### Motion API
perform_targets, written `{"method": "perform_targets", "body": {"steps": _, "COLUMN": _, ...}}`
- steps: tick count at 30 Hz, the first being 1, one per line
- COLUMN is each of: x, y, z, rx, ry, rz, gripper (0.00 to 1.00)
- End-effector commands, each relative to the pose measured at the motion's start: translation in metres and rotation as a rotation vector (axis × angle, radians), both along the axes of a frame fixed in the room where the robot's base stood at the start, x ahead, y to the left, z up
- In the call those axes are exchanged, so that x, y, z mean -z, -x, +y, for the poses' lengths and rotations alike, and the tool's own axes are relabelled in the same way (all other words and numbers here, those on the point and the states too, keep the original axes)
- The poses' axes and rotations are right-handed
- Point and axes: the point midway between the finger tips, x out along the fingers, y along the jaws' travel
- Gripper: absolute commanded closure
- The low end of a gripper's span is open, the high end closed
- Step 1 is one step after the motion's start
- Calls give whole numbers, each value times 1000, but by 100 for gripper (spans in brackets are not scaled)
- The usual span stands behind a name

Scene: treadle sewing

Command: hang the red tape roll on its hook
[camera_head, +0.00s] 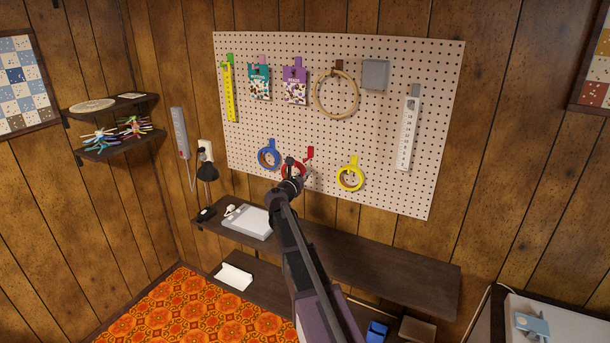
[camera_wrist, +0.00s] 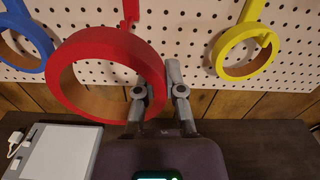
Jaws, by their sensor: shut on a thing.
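The red tape roll (camera_wrist: 72,85) is a wide ring held upright in front of the pegboard. It also shows in the head view (camera_head: 285,169), partly hidden by my arm. My gripper (camera_wrist: 156,85) is shut on the right side of its rim; in the head view the gripper (camera_head: 291,170) covers part of the roll. The red hook (camera_head: 309,152) is on the pegboard, just up and right of the roll. In the wrist view the red hook (camera_wrist: 130,10) overlaps the roll's upper edge. I cannot tell whether the roll's opening is around the hook or only near it.
A blue tape roll (camera_head: 266,158) hangs to the left and a yellow one (camera_head: 350,176) to the right on the pegboard (camera_head: 330,135). Below is a dark shelf (camera_head: 390,262) with a pale grey device (camera_head: 248,222); the shelf's right part is clear.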

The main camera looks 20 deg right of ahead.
Motion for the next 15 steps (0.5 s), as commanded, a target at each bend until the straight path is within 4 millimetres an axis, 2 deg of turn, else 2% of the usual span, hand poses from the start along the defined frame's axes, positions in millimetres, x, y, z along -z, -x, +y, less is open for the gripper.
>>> {"method": "perform_targets", "body": {"steps": 15, "x": 1, "y": -10, "z": -14, "rx": 1, "ry": -1, "rz": -1, "gripper": 100}}
